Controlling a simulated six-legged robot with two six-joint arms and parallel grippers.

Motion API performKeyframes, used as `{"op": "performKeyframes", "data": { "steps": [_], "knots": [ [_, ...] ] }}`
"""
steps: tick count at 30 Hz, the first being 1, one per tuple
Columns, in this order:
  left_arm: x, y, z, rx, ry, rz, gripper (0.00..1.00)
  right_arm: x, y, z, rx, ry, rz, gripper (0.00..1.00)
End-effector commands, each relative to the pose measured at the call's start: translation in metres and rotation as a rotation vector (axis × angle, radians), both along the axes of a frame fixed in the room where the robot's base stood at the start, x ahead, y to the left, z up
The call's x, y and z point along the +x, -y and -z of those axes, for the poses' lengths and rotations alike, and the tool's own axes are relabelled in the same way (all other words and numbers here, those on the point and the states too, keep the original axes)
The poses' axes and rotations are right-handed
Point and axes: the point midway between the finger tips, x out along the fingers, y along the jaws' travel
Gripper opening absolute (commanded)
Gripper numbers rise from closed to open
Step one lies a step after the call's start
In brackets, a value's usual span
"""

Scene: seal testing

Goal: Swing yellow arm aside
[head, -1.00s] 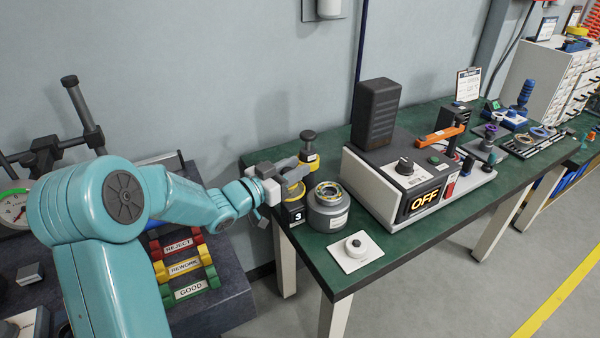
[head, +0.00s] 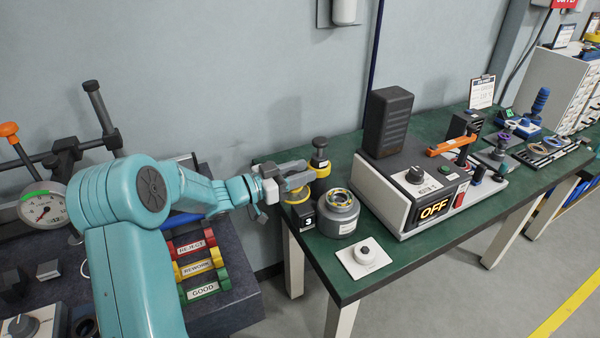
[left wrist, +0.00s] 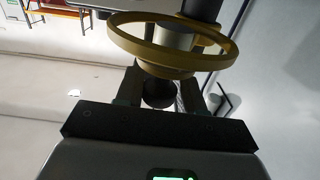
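My left gripper (head: 305,178) is at the near-left corner of the green bench. Its fingers reach around the yellow arm's end, next to a dark-topped post (head: 320,151) with a yellow collar. In the left wrist view a yellow ring (left wrist: 126,32) lies across and beyond the fingertips. A dark ball knob (left wrist: 158,93) sits between the two fingers, with a thin light gap seen on its right side. The yellow arm's lower part (head: 301,197) shows below the fingers, above a black block marked 3 (head: 307,222). My right gripper is not in view.
A grey round cup (head: 338,222) with a ringed top stands just right of the block. A white plate with a round knob (head: 366,253) lies in front. The tester with the OFF display (head: 433,210) stands further right. Colored bins (head: 196,268) sit lower left.

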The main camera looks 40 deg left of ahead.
Motion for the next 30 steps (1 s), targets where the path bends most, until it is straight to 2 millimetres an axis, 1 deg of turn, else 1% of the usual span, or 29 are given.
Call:
{"op": "performKeyframes", "data": {
  "steps": [1, 10, 14, 17, 27, 30],
  "knots": [
    [0.001, -0.001, -0.008, 0.002, 0.016, -0.002, 0.54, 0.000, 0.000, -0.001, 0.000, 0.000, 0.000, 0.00],
    [0.000, -0.001, -0.005, 0.003, 0.007, -0.001, 0.54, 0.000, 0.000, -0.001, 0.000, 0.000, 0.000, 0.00],
    [0.000, -0.001, -0.016, 0.004, 0.008, -0.001, 0.54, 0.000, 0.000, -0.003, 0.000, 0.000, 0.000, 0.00],
    [0.000, 0.000, -0.037, 0.006, 0.011, 0.000, 0.54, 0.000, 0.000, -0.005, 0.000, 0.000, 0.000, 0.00],
    [0.000, 0.000, -0.131, 0.008, 0.014, -0.001, 0.54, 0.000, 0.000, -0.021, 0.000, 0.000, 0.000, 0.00],
    [0.000, 0.000, -0.157, 0.006, 0.014, -0.001, 0.54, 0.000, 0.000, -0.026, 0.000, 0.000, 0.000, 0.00]
  ]
}}
